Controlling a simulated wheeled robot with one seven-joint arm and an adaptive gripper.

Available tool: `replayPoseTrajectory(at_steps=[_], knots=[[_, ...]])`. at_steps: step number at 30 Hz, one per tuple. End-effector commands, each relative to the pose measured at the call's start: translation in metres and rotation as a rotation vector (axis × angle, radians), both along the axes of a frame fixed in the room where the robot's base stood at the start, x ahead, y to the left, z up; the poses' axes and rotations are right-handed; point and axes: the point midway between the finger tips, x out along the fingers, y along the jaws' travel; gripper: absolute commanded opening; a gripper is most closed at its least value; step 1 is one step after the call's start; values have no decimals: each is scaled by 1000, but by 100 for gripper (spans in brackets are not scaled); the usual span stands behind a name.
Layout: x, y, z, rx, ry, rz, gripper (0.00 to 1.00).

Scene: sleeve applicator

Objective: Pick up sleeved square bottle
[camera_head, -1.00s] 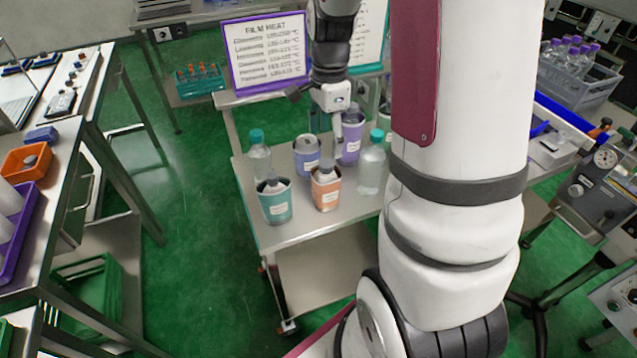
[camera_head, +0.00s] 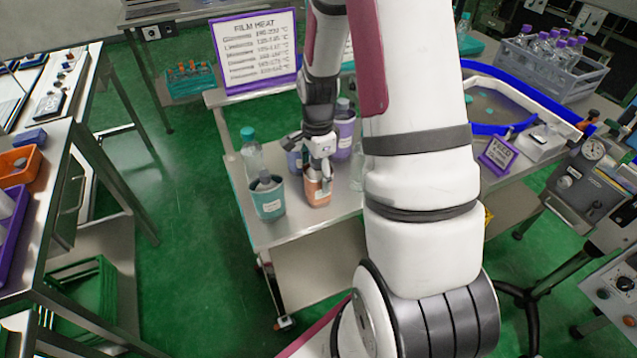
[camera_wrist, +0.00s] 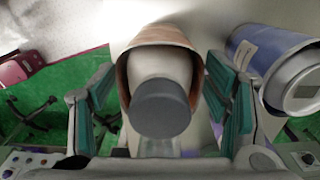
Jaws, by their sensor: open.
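A bottle in an orange sleeve (camera_head: 317,193) stands on the small steel cart. My gripper (camera_head: 318,172) is over it from above, open, with its fingers on either side. In the wrist view the orange sleeve (camera_wrist: 152,50) surrounds a pale bottle with a dark grey cap (camera_wrist: 162,110). The open gripper (camera_wrist: 163,100) has a teal-padded finger left and right of it, and gaps show beside the sleeve. In the head view my gripper hides part of the orange-sleeved bottle. The bottle's square shape cannot be made out.
A teal-sleeved bottle (camera_head: 267,197) stands close left of the orange one. Another clear bottle (camera_head: 356,174) is partly behind my arm. The cart front (camera_head: 295,228) is bare.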

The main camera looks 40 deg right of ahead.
Motion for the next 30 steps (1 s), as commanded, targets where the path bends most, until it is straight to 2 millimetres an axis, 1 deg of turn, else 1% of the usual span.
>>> replayPoseTrajectory(at_steps=[7,8,9,14,15,16,25,30], knots=[[0,0,-2,0,-1,0,70],[0,0,-2,0,-1,0,65],[0,0,-2,0,-1,0,56],[0,0,-2,0,-1,1,20],[0,0,-2,0,-1,1,11],[0,0,-2,0,-1,1,6],[1,0,0,-2,-2,1,6],[1,0,8,-2,-4,2,6]])
